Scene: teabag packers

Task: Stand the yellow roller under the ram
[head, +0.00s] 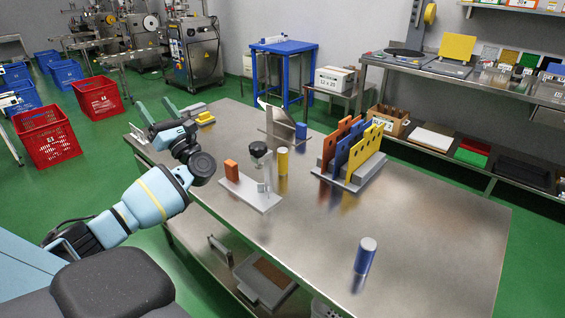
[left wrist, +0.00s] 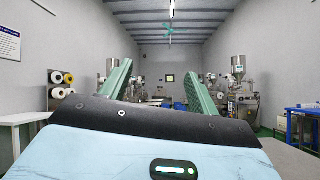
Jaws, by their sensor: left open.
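The yellow roller (head: 283,161) stands upright on the steel table, just right of a small press. The press has a light grey base plate (head: 262,203), an orange block (head: 231,170) at its left and a black round head (head: 258,149) above the plate, which I take to be the ram. No yellow roller shows under that head. My left gripper (head: 153,111) is over the table's far left corner, well left of the roller. Its green fingers are spread and empty; the left wrist view shows a clear gap between them (left wrist: 158,80). My right gripper is not in view.
A blue roller (head: 365,256) stands at the front right and another blue piece (head: 301,131) near an upright metal plate (head: 278,125). A grey rack (head: 345,180) holds orange, blue and yellow panels. A grey-and-yellow item (head: 205,118) lies at the back left.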

